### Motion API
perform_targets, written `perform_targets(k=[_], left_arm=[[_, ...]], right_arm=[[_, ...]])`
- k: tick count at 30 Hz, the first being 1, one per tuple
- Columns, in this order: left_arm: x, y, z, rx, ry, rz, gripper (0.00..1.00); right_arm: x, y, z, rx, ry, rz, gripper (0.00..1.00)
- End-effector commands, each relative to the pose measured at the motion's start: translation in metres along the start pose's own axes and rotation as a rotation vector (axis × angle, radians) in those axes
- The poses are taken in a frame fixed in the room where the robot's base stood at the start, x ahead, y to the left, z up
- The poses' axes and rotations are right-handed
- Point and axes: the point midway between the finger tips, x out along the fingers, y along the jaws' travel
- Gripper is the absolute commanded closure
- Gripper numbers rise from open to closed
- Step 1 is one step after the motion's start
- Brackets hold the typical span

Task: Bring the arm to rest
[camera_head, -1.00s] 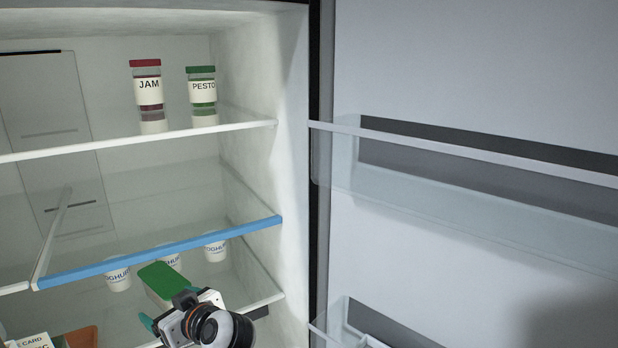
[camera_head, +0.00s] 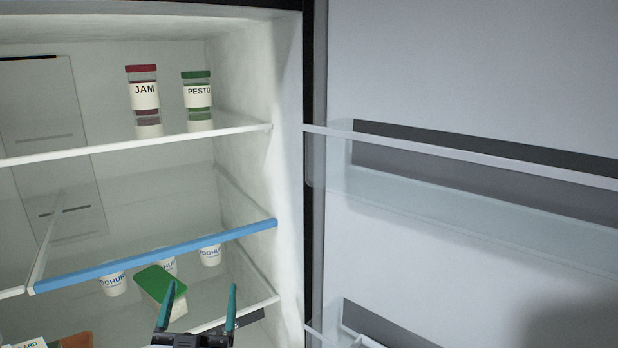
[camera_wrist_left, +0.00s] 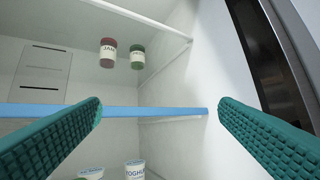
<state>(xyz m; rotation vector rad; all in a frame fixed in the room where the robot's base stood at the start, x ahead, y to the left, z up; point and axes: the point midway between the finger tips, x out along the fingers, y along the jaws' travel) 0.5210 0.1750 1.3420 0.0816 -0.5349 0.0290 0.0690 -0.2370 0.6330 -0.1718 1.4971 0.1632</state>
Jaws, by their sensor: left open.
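My left gripper (camera_head: 202,302) is at the bottom of the head view, in front of the fridge's lower shelf. Its two teal fingers are spread apart with nothing between them. In the left wrist view the open fingers (camera_wrist_left: 160,122) frame the blue-edged shelf, and both are clear of it. A box with a green top (camera_head: 160,285) lies on the lower shelf just behind the left finger, which overlaps it in the picture. My right gripper does not show.
A jam jar (camera_head: 144,97) and a pesto jar (camera_head: 199,97) stand on the upper shelf. Yoghurt pots (camera_head: 113,283) stand under the blue shelf edge (camera_head: 160,256). The open fridge door (camera_head: 470,90) with its bins is at the right. A brown item (camera_head: 77,340) shows at lower left.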

Motion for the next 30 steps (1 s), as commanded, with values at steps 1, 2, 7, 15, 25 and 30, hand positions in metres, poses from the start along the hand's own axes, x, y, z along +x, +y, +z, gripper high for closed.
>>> perform_targets(k=[1, 2, 7, 15, 25, 30], left_arm=[[-0.016, -0.018, -0.007, -0.002, 0.046, -0.119, 0.16], [-0.025, -0.030, -0.012, -0.005, 0.083, -0.193, 0.16], [-0.102, -0.073, -0.058, -0.027, 0.434, -0.520, 0.16], [-0.244, -0.053, -0.119, -0.020, 1.156, -0.599, 0.16], [-0.350, 0.010, -0.120, 0.035, 1.689, -0.329, 0.16], [-0.381, 0.021, -0.146, 0.052, 1.800, -0.240, 0.16]], right_arm=[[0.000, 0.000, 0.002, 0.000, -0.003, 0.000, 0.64], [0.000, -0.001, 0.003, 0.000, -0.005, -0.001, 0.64], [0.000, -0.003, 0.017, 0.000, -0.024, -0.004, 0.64], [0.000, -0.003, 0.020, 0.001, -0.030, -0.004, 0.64], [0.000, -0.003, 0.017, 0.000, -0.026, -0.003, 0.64], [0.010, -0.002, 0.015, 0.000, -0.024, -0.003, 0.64]])
